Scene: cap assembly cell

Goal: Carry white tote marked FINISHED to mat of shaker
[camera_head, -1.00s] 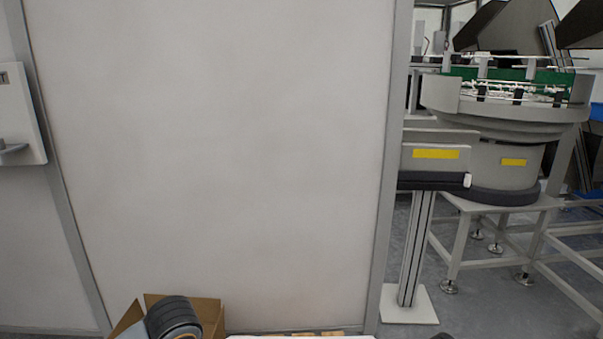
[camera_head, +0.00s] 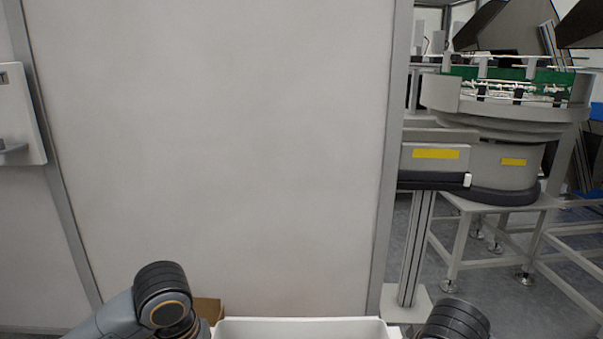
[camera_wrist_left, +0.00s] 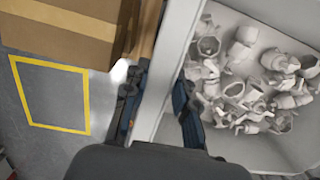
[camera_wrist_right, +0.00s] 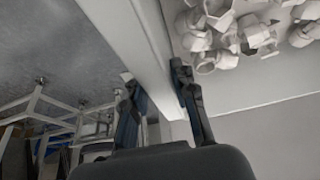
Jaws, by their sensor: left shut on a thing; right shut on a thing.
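The white tote (camera_head: 300,326) shows at the bottom of the head view, only its upper rim in the picture. In the left wrist view the tote (camera_wrist_left: 296,148) holds many white caps (camera_wrist_left: 245,88) in a loose pile. My left gripper (camera_wrist_left: 158,105) is shut on one wall of the tote, a finger on each side. In the right wrist view my right gripper (camera_wrist_right: 160,100) is shut on the tote's opposite wall (camera_wrist_right: 135,40). No FINISHED marking shows. The shaker's mat cannot be made out.
A cardboard box (camera_wrist_left: 70,30) stands close beside the tote's left side. A yellow floor outline (camera_wrist_left: 50,128) lies past it. A large pale panel (camera_head: 210,150) stands ahead. At the right are a bowl feeder (camera_head: 505,130) and a post (camera_head: 415,250) on a floor plate.

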